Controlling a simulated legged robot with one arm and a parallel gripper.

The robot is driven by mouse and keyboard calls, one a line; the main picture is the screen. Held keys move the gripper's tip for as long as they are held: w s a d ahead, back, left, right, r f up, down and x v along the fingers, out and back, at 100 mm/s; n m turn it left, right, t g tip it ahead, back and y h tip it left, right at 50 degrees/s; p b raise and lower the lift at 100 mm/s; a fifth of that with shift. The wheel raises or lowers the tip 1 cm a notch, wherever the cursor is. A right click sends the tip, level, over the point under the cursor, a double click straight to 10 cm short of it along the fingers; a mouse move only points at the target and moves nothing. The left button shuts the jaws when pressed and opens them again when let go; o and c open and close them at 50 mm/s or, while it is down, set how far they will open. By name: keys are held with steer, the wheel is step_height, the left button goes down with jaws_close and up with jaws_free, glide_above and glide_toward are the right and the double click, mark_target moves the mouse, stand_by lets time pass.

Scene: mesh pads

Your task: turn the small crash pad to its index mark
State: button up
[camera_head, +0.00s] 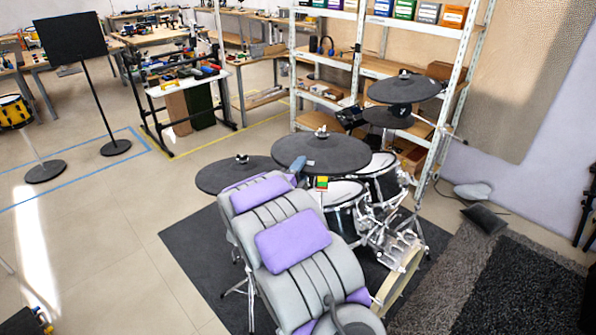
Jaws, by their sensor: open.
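Several round dark cymbal pads stand on a drum kit, and I cannot tell for sure which is the small crash pad. One pad (335,152) is in the middle, one (218,178) is lower left, and a stacked pair, upper (404,88) and lower (385,118), is at right. No index mark can be made out. My gripper (298,165) shows only in part, as a blue-grey tip beyond my grey and purple arm, at the middle pad's left edge in the picture. It is open; contact cannot be told. My arm hides part of the kit.
Drums with white heads (345,192) stand below the middle pad. A small red, yellow and green block (321,183) shows at its near edge. A dark mat (190,245) lies underneath. A shelf rack (357,50) stands behind. Floor at left is clear before a music stand (72,40).

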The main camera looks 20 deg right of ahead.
steer(key=shift+a, duration=0.6)
steer(key=shift+c, duration=0.6)
steer(key=shift+a+r, duration=0.1)
steer(key=shift+a, duration=0.2)
steer(key=c, duration=0.3)
steer(key=shift+s+d, duration=0.1)
steer(key=shift+d, duration=0.1)
steer(key=c, duration=0.3)
steer(key=shift+d, duration=0.1)
jaws_close()
steer(key=shift+s, duration=0.1)
